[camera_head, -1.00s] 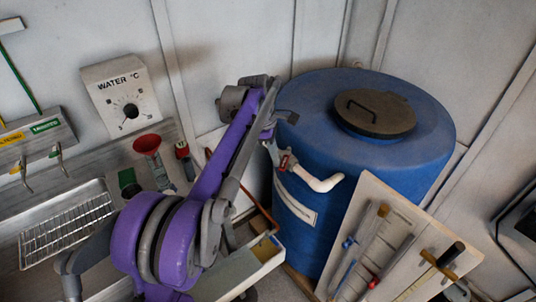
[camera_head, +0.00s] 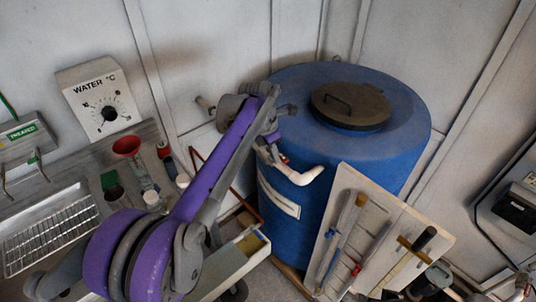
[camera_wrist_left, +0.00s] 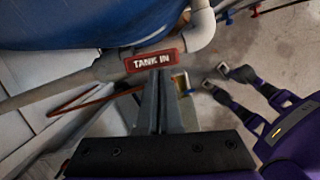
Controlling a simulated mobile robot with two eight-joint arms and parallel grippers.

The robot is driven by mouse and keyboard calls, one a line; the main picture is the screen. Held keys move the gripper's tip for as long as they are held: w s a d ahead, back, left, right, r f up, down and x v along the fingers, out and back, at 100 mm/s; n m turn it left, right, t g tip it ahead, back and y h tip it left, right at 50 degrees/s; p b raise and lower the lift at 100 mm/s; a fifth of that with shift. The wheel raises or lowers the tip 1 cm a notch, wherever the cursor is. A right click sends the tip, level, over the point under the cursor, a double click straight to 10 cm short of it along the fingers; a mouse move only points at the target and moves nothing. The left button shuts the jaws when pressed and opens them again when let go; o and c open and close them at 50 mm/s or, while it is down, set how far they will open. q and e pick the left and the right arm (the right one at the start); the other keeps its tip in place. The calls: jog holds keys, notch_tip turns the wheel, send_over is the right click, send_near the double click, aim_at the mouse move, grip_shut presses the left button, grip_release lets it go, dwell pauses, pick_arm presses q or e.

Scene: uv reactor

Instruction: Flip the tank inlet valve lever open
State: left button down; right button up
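The blue tank (camera_head: 385,165) stands at the back, with a white inlet pipe (camera_head: 306,175) curving from its left side. The red inlet valve lever (camera_head: 284,158) is mostly hidden behind my left gripper (camera_head: 274,150) in the head view. In the left wrist view the red "TANK IN" lever (camera_wrist_left: 152,60) lies roughly along the pipe (camera_wrist_left: 198,36). My left fingers (camera_wrist_left: 158,78) are shut together, with their tips just below the lever; I cannot tell if they touch it. My right gripper (camera_wrist_left: 215,79) shows at the right of the wrist view, its fingers apart and empty.
A tool board (camera_head: 342,225) leans in front of the tank. A shallow tray (camera_head: 232,267) lies left of it. A bench with a wire rack (camera_head: 50,230), a red funnel (camera_head: 127,146) and bottles is at the left. The water dial (camera_head: 98,100) is on the wall.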

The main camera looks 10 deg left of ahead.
pick_arm(q)
jog(key=shift+w+d, duration=0.15)
jog(key=shift+d, duration=0.2)
dwell(0.5)
